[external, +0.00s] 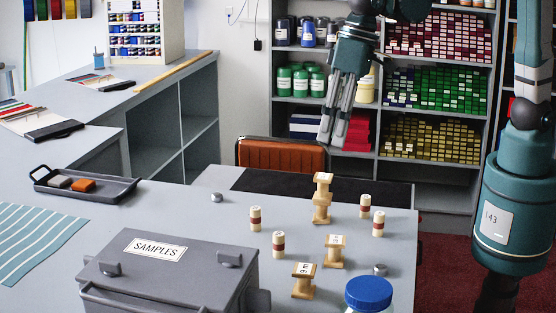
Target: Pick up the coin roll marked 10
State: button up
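Several cream rolls with a dark red band stand upright on the grey counter: a left roll (255,219), a front roll (278,244), a back right roll (365,206) and a right roll (378,224). Their markings are too small to read, so I cannot tell which is marked 10. My gripper (331,144) hangs in the air, fingers pointing down, above and behind the rolls. It is apart from them and nothing shows in it. The fingers look close together, but I cannot tell whether they are open or shut.
Wooden spools stand among the rolls: a rear spool shape (322,190), perhaps two stacked, a middle spool (335,252) and a front spool (304,281). A grey SAMPLES box (190,277), blue-lidded jar (369,294), metal knobs (217,197) and dark tray (110,193) surround them.

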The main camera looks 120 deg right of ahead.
jog(key=w+d+f+m+g+p, duration=0.1)
jog(key=w+d+f+m+p, duration=0.25)
jog(key=w, duration=0.55)
jog(key=m+g+p, duration=0.2)
jog(key=m+p, duration=0.1)
send_over(255, 207)
jog(key=f, duration=0.7)
jog(key=shift+s+a, duration=0.15)
jog(key=shift+s, duration=0.15)
jog(key=shift+w+f, duration=0.3)
jog(key=shift+f, duration=0.2)
jog(key=shift+f, duration=0.1)
jog(key=shift+f, duration=1.25)
jog(key=shift+f, duration=2.6)
